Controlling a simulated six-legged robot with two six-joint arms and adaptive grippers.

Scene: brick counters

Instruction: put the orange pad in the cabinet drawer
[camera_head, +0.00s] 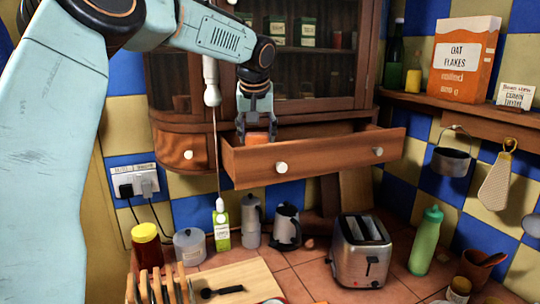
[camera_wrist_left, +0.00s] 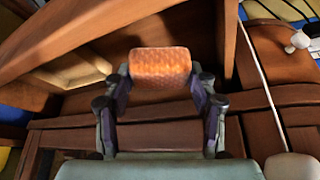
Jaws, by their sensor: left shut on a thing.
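The orange pad (camera_head: 257,138) is held between the fingers of my left gripper (camera_head: 256,126). In the head view the gripper points down over the left part of the open cabinet drawer (camera_head: 325,158), with the pad at about the height of the drawer's front rim. The left wrist view shows the textured orange pad (camera_wrist_left: 160,72) between the two fingers of the left gripper (camera_wrist_left: 160,90), with the wooden drawer around it. Whether the pad touches the drawer floor cannot be told. My right gripper is not in view.
The wooden cabinet (camera_head: 320,75) with glass doors stands above and behind the drawer. A white pull cord (camera_head: 214,140) hangs just left of the drawer. A toaster (camera_head: 361,250), a green bottle (camera_head: 426,240) and a kettle (camera_head: 286,227) stand on the counter below.

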